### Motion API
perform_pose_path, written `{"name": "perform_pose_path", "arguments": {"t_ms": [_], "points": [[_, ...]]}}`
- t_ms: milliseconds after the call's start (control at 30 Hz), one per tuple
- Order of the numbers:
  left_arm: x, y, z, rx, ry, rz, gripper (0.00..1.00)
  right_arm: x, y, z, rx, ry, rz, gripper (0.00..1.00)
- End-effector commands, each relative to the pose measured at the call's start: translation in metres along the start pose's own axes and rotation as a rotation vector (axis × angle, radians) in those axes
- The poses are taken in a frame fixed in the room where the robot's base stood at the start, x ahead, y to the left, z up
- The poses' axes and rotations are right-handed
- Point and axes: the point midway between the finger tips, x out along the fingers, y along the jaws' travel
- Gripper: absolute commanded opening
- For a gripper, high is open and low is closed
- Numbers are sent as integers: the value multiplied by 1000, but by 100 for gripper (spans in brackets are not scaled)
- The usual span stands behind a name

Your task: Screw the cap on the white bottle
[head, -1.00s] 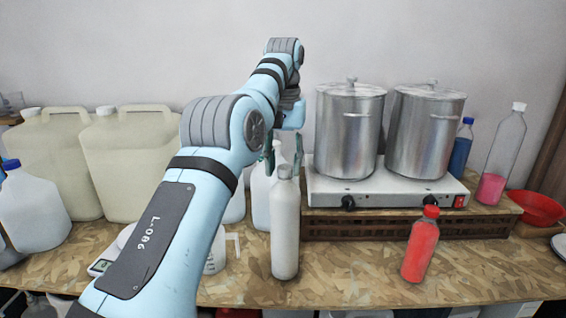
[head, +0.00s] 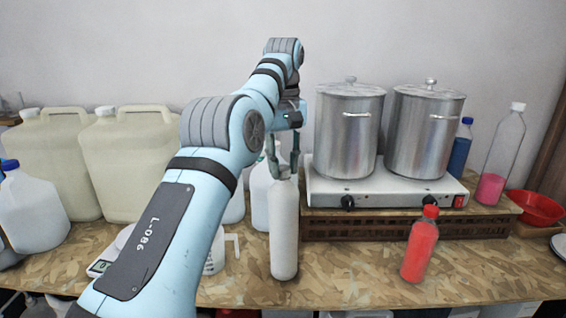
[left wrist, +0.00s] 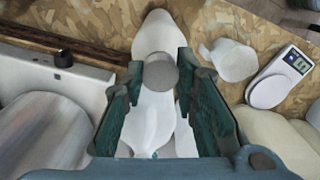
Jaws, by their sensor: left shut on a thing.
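The white bottle (head: 285,232) stands upright at the front middle of the table; in the left wrist view (left wrist: 160,32) its body shows beyond the fingers. Its round grey cap (left wrist: 160,75) sits at the top of the neck. I cannot tell how tightly the cap sits. My left gripper (head: 284,165) points down from above, with its green fingers on either side of the cap and shut on it. The fingers mostly hide the cap in the head view. The fingers show large in the left wrist view (left wrist: 160,82). My right gripper is out of view.
A hot plate (head: 390,190) with two steel pots stands right of the bottle. A red bottle (head: 420,245) is at the front right. White jugs stand close behind the white bottle. A measuring jug (left wrist: 229,60) and a scale (left wrist: 281,76) are nearby. Table at front right is fairly clear.

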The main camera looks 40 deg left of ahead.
Motion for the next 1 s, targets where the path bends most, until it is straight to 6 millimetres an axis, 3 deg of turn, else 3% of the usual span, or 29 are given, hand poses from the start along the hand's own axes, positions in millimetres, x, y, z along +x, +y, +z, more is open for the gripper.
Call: {"name": "perform_pose_path", "arguments": {"t_ms": [167,233,267,400,600,733,1000], "points": [[2,0,0,9,-1,-1,0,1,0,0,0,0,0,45],[2,0,0,95,-1,-1,0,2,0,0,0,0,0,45],[2,0,0,110,-1,-1,30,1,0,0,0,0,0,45],[2,0,0,106,-1,-1,50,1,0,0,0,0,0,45],[1,0,0,106,0,-1,50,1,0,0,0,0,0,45],[1,0,0,105,0,0,67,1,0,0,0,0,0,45],[1,0,0,105,0,0,67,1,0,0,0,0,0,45]]}}
